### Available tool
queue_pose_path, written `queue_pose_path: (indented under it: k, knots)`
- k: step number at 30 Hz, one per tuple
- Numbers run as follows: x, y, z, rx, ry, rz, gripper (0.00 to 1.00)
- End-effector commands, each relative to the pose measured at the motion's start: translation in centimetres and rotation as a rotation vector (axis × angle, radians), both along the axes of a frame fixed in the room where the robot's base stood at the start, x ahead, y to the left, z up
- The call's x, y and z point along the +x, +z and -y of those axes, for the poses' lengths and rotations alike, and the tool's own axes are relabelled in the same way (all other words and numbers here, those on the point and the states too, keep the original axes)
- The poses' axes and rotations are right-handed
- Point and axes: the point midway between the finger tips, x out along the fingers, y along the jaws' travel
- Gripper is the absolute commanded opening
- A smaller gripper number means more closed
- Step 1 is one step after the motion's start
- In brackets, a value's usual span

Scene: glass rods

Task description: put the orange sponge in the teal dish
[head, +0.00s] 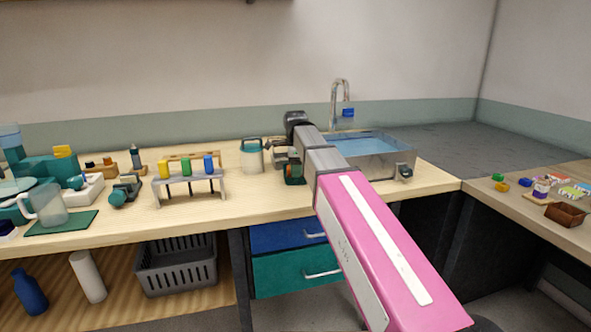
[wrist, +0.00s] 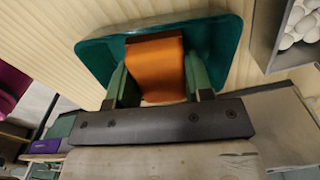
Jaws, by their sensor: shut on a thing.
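The orange sponge (wrist: 155,65) shows in the wrist view between the two green fingers of my gripper (wrist: 157,75). My gripper is shut on it. The teal dish (wrist: 223,35) lies on the pale wooden counter directly beyond the fingers, and the sponge is seen against its inside. I cannot tell whether the sponge touches the dish bottom. In the head view my arm reaches over the counter beside the sink, and the sponge and dish cannot be made out clearly there.
A grey container of white balls (wrist: 300,25) stands right of the dish in the wrist view. In the head view a teal-lidded jar (head: 251,156) and a rack with coloured vials (head: 188,178) stand left of my arm. The sink (head: 372,155) is at right.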

Motion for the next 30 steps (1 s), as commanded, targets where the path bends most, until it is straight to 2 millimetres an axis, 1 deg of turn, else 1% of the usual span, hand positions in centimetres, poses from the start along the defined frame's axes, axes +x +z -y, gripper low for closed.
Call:
queue_pose_path:
  k: [5, 6, 7, 8, 16, 20, 23, 30]
  knots:
    - [0.0, -0.3, 0.0, 0.0, 0.0, 0.0, 0.25]
    - [0.0, -0.3, 0.0, 0.0, 0.0, 0.0, 0.6]
    - [0.0, -0.2, 0.0, 0.0, 0.0, 0.0, 0.7]
    - [0.0, -0.2, 0.0, 0.0, 0.0, 0.0, 0.72]
    - [0.0, -0.2, 0.0, 0.0, 0.0, 0.0, 0.72]
    - [0.0, 0.5, 0.0, 0.0, 0.0, 0.0, 0.72]
    - [0.1, 1.6, 0.0, 0.0, 0.0, 0.002, 0.72]
    - [0.1, 6.0, 0.0, 0.0, 0.0, 0.002, 0.72]
